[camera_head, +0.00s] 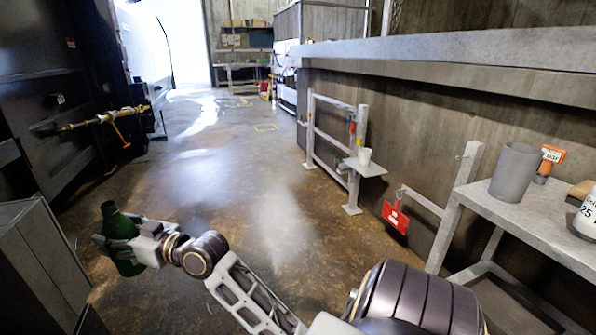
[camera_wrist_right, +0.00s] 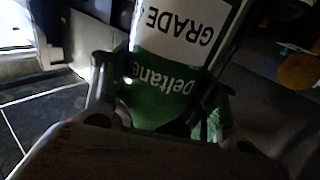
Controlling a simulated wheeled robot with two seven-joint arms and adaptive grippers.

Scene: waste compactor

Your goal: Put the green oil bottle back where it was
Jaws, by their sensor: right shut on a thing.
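The green oil bottle (camera_head: 117,226) is upright at the lower left of the head view. My right gripper (camera_head: 130,247) is shut on it around its body and holds it above the floor, beside a grey cabinet. In the right wrist view the bottle (camera_wrist_right: 172,85) fills the middle, with a white label reading "GRADE" and the word "Deltane" upside down. The gripper fingers (camera_wrist_right: 160,95) press on both sides of it there. My left gripper is in neither view.
The grey cabinet (camera_head: 38,265) stands at the lower left. A red sign (camera_head: 395,218) hangs on a rail. The middle floor is clear.

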